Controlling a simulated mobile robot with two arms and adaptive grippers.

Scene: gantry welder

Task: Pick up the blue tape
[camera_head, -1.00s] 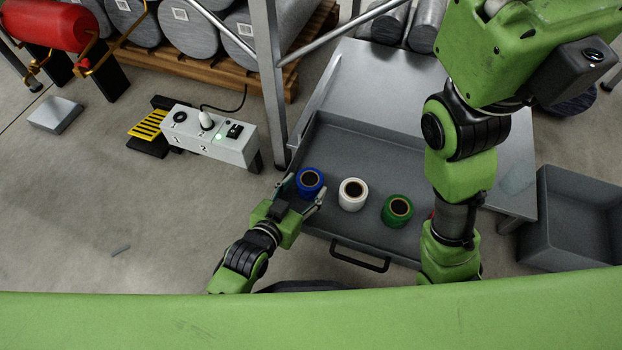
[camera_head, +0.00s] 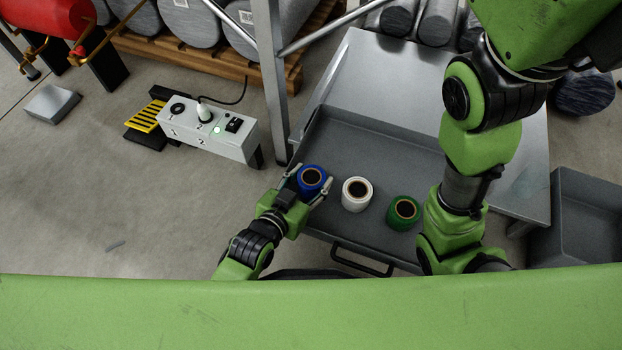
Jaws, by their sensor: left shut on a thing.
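The blue tape (camera_head: 311,181) is a roll with a dark core, standing in the left part of the grey drawer (camera_head: 370,140). My left gripper (camera_head: 308,183) reaches in from the lower left, with one finger on each side of the blue tape, and is shut on it. The tape looks upright; I cannot tell whether it is clear of the drawer floor. My right arm comes down at the right of the drawer, and its gripper is not in view.
A white roll (camera_head: 356,194) and a green roll (camera_head: 403,213) stand to the right of the blue tape in the drawer. A metal post (camera_head: 271,80) rises at the drawer's left. A grey control box (camera_head: 208,133) stands on the floor at left. A grey bin (camera_head: 585,220) is at right.

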